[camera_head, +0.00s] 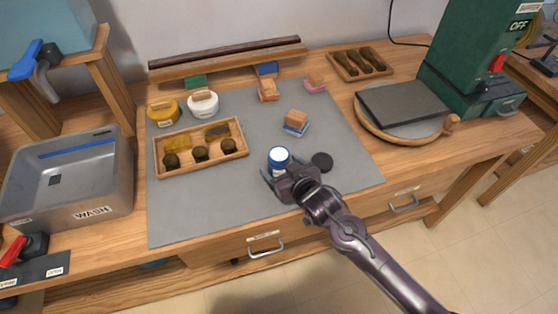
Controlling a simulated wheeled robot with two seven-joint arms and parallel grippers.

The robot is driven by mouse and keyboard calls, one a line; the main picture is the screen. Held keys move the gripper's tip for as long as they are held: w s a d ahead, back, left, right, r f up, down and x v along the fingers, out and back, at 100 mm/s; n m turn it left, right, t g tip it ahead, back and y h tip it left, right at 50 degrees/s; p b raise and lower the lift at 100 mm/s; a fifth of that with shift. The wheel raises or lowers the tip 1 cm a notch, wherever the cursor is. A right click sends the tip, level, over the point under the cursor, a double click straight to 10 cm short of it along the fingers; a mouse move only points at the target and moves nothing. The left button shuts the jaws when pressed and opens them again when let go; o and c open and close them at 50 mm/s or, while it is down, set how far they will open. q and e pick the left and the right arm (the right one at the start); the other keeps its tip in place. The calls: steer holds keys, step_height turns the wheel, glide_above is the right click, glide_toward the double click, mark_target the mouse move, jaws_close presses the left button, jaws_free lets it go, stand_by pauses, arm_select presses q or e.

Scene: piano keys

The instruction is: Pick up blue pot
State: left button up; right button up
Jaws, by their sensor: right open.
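The blue pot (279,158) is a small blue jar with a white top. It stands upright on the grey mat (195,217), near the mat's front right. My right gripper (272,178) reaches in from the lower right and is open, low at the front side of the pot. Its fingers are close to the pot's lower part, which they partly hide. I cannot tell whether they touch it. My left gripper is not in view.
A wooden tray (201,148) with dark pieces is left. A grey wash basin (70,180) stands far left. The mat's front left is clear.

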steer(key=c, duration=1.5)
steer(key=shift+r, duration=0.1)
step_height(320, 180, up, 20)
steer(key=shift+f, duration=0.1)
